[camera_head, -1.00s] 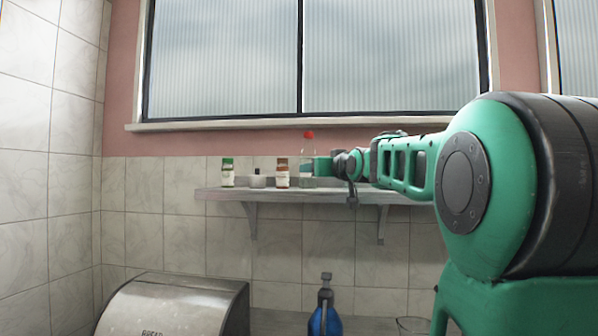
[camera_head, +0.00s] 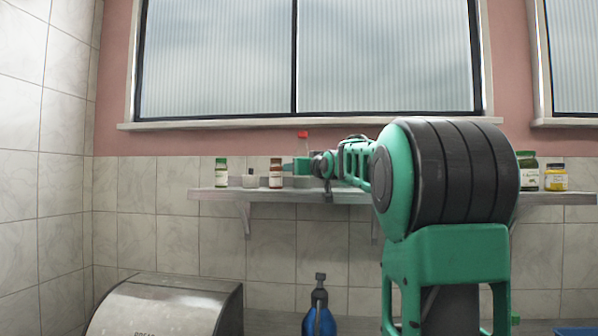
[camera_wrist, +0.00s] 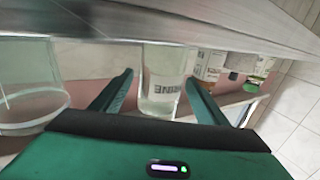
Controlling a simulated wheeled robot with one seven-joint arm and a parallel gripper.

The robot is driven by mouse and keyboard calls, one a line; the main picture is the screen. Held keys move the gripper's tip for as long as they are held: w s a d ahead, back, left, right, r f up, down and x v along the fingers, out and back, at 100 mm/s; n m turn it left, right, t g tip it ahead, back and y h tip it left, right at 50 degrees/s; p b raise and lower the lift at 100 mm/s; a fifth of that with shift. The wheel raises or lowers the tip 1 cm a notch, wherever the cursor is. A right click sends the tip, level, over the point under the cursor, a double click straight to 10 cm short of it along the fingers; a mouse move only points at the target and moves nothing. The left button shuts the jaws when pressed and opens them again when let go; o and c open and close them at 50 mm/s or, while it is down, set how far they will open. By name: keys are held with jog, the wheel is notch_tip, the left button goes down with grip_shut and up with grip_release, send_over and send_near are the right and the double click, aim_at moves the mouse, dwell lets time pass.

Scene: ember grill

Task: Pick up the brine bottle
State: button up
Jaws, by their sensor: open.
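The brine bottle (camera_head: 303,135) is clear with a red cap and stands on the wall shelf. In the head view my gripper hides most of its body. My gripper (camera_wrist: 160,95) is open, with one finger on each side of the bottle. I cannot tell whether either finger touches it. My gripper also shows in the head view (camera_head: 296,167), level with the bottle just above the shelf.
The shelf (camera_head: 207,194) also holds a brown-capped jar (camera_head: 276,173), a small pale pot (camera_head: 249,181) and a green-capped jar (camera_head: 222,173), all left of my gripper. A clear glass vessel (camera_wrist: 30,85) is close to one finger. Two jars stand at the shelf's right.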

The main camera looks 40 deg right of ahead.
aim_at(305, 153)
jog(key=shift+c, duration=0.4)
jog(key=c, duration=0.9)
jog(key=shift+r, duration=0.1)
jog(key=shift+r, duration=0.45)
notch_tip(305, 153, up, 4)
jog(key=shift+a+f, duration=0.15)
jog(key=shift+f, duration=0.1)
jog(key=s+a+r, duration=0.3)
jog(key=a+r, duration=0.3)
jog(key=a, duration=0.4)
jog(key=shift+s+a+r, duration=0.25)
jog(key=shift+s+a, duration=0.1)
jog(key=shift+a, duration=0.05)
